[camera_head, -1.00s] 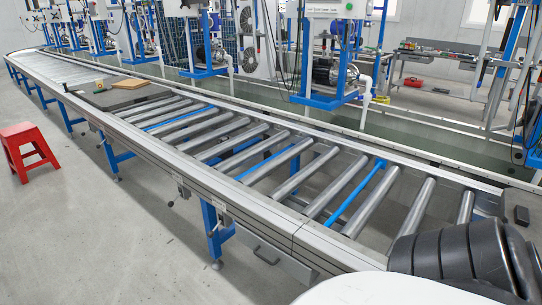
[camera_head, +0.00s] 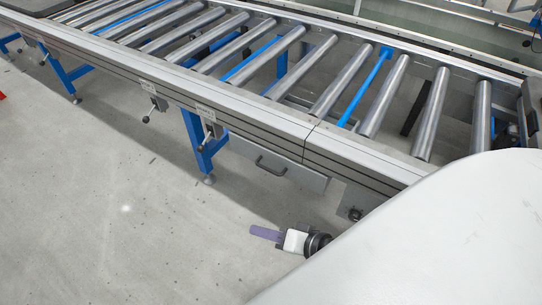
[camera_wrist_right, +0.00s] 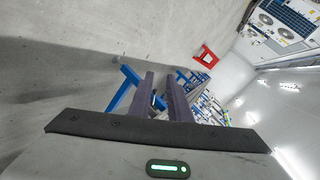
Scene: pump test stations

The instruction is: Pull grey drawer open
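The grey drawer (camera_head: 298,171) hangs under the near side rail of the roller conveyor, its front roughly flush below the rail, so it looks closed. Its dark bar handle (camera_head: 270,166) is on the left part of the front. My right gripper (camera_head: 252,231) is below and in front of the drawer, apart from the handle, with purple fingers pointing left. In the right wrist view my right gripper (camera_wrist_right: 160,74) shows two fingers apart with nothing between them. The drawer cannot be made out there. My left gripper is not in view.
The roller conveyor (camera_head: 160,84) runs across above the drawer, on blue legs (camera_head: 194,136). Small lever handles (camera_head: 207,124) hang from the rail left of the drawer. The floor (camera_head: 120,220) in front is clear.

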